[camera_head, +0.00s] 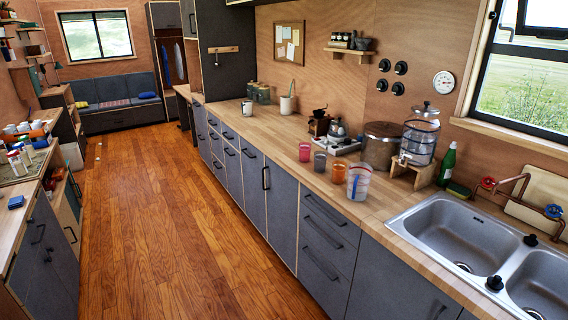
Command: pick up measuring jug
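A clear measuring jug (358,183) with red and blue markings stands upright near the front edge of the wooden counter (285,150), left of the sink. An orange cup (338,172) stands close behind it, with a pinkish-grey cup (320,162) and a pink cup (305,152) farther along in a row. Neither of my grippers shows in the view, so I cannot see whether they are open or shut.
A glass drink dispenser (420,138) on a wooden stand and a large lidded pot (381,147) stand behind the jug. A green bottle (447,163) and a double sink (465,235) are to the right. The wooden floor (165,230) left of the counter is clear.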

